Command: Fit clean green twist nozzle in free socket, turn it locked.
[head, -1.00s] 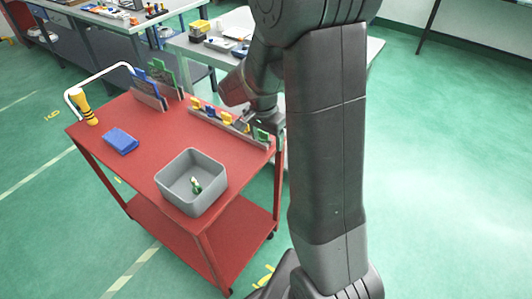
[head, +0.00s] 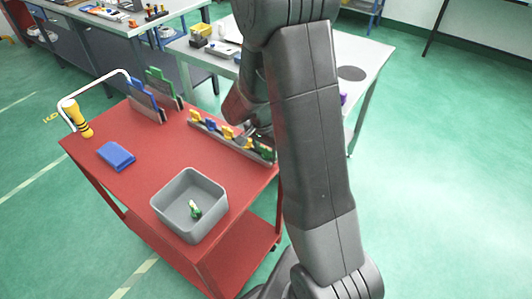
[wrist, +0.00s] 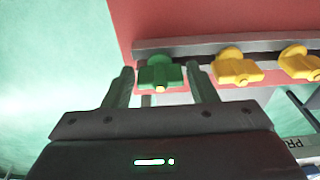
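A grey rail (head: 228,138) with yellow, blue and green nozzles in a row stands along the right edge of the red cart. A green nozzle (wrist: 160,73) sits at its near end; it also shows in the head view (head: 266,152). My gripper (wrist: 160,70) is open, one finger on each side of this nozzle, with narrow gaps visible. Whether the nozzle is turned locked, I cannot tell. Another green nozzle (head: 195,210), with some pale parts, lies in the grey bin (head: 165,213). My arm hides part of the rail in the head view.
A grey table (head: 370,55) stands behind. The cart's middle is clear.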

